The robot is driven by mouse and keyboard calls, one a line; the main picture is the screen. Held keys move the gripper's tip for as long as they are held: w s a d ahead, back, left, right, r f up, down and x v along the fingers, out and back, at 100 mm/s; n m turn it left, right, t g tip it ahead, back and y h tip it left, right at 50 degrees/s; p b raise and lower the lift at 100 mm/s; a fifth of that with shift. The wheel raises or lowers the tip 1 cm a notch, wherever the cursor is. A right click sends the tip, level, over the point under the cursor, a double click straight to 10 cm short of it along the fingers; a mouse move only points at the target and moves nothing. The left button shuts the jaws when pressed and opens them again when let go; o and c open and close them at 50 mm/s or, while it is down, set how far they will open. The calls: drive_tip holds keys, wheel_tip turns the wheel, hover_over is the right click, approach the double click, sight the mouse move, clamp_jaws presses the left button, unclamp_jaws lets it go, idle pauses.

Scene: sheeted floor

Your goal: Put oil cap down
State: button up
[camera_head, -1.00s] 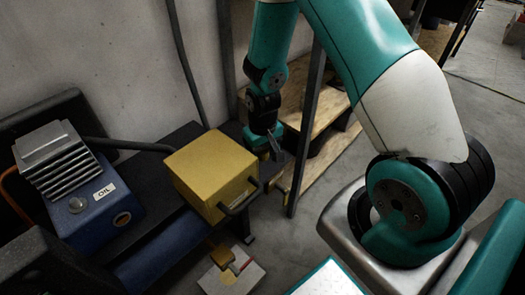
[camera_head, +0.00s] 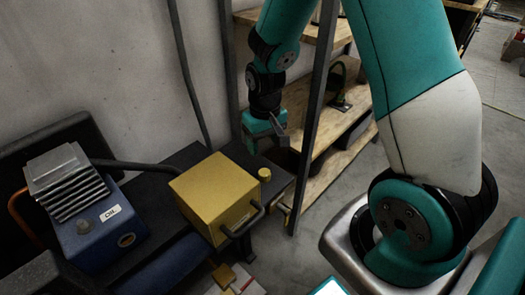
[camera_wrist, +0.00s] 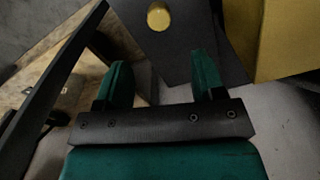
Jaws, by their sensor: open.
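The oil cap is a small yellow round piece (camera_head: 264,174) standing on the dark bench (camera_head: 283,186) just right of the yellow box. In the wrist view the cap (camera_wrist: 158,17) shows at the top, on the dark surface beyond my fingertips. My gripper (camera_head: 264,140) is above and behind the cap in the head view, clear of it. In the wrist view my gripper (camera_wrist: 157,75) has its two green fingers spread apart with nothing between them.
The yellow box (camera_head: 215,197) with a dark handle sits beside the cap. A blue oil unit (camera_head: 100,222) with a finned grey top stands at left. A dark upright post (camera_head: 311,120) and wooden shelves (camera_head: 335,165) are right of my gripper.

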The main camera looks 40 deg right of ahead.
drive_tip(key=s+a+r+n+y, duration=0.35)
drive_tip(key=s+a+r, duration=0.35)
drive_tip(key=a+r, duration=0.5)
drive_tip(key=s+a+r+n, duration=0.4)
drive_tip(key=s+r, duration=0.3)
drive_tip(key=s, duration=0.4)
drive_tip(key=shift+s+a+r+y, duration=0.25)
drive_tip(key=shift+a+y, duration=0.05)
drive_tip(key=shift+y, duration=0.05)
